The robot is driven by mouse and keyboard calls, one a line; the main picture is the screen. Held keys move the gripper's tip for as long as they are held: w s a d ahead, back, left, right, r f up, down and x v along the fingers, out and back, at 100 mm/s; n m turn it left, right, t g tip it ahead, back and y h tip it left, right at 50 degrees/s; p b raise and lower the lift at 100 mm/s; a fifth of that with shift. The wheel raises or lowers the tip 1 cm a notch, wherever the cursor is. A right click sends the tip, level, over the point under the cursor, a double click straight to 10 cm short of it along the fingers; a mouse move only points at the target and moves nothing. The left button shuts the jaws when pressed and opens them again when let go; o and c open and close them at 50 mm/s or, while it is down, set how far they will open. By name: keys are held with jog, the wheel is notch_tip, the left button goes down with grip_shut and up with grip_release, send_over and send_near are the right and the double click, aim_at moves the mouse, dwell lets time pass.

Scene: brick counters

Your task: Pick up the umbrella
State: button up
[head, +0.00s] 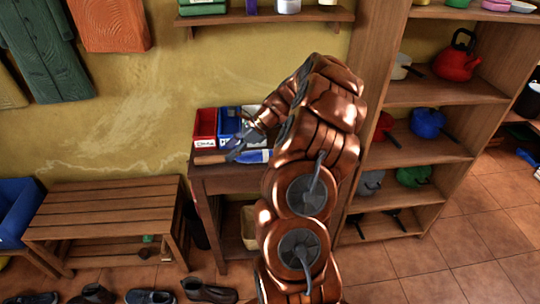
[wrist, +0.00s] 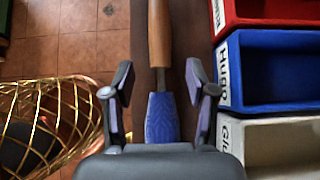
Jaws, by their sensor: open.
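The umbrella is folded, with a blue canopy (head: 257,156) and a brown wooden handle (head: 210,159). It lies on a narrow wooden table (head: 215,172), in front of a row of bins. In the wrist view its blue part (wrist: 162,118) sits low between the fingers, and the handle (wrist: 160,30) runs to the top edge. My gripper (wrist: 159,82) is open and empty, with one finger on each side of the umbrella's shaft. In the head view my gripper (head: 234,152) is over the umbrella's middle, and my arm hides part of the table.
Red (wrist: 265,10), blue (wrist: 270,70) and white (wrist: 275,145) bins stand close to the right finger in the wrist view. A gold wire basket (wrist: 45,115) is at lower left. A slatted bench (head: 100,210) stands left of the table, and shelves with kettles (head: 456,58) stand right.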

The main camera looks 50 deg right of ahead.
aim_at(224, 156)
jog(key=p+x, duration=0.1)
jog(key=x, duration=0.3)
jog(key=shift+w+a+f, duration=0.2)
jog(key=shift+a, duration=0.05)
grip_shut()
dwell(0.4)
